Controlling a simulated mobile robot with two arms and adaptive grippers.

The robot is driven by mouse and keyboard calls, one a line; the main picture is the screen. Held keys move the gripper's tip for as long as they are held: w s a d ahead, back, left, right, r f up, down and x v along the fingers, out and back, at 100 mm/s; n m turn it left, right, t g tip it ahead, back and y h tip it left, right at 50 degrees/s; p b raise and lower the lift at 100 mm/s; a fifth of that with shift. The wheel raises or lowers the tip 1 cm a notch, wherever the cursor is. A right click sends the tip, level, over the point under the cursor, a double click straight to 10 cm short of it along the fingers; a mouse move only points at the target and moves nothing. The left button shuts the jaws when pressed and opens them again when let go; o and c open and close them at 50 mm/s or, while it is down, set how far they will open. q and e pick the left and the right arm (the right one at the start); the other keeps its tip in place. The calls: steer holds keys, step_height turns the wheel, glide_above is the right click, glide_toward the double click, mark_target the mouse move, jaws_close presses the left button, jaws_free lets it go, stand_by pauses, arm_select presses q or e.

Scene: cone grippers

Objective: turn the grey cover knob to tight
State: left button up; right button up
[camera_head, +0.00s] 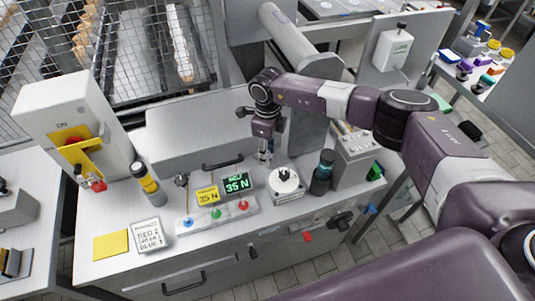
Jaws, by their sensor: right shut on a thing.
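The grey cover (195,125) is a long box with a dark handle on its front, at the back of the workbench. My right gripper (264,153) points down at the cover's right front corner. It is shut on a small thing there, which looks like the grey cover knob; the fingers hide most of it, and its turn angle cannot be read. A similar dark-topped knob (181,180) stands at the cover's left front. My left gripper is not in view.
A white dial (286,182) and a dark bottle (322,172) stand close right of the gripper. A green display (237,183) and a yellow card (207,195) both read 35 N. A button strip (217,217) lies in front. A white switch box (68,118) stands left.

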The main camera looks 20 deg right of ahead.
steer(key=m+b, duration=0.1)
steer(key=m, duration=0.3)
steer(key=shift+a, duration=0.1)
steer(key=shift+r+m+b, duration=0.1)
steer(key=shift+m+b, duration=0.35)
steer(key=shift+m, duration=1.35)
steer(key=o, duration=0.9)
step_height(320, 180, up, 12)
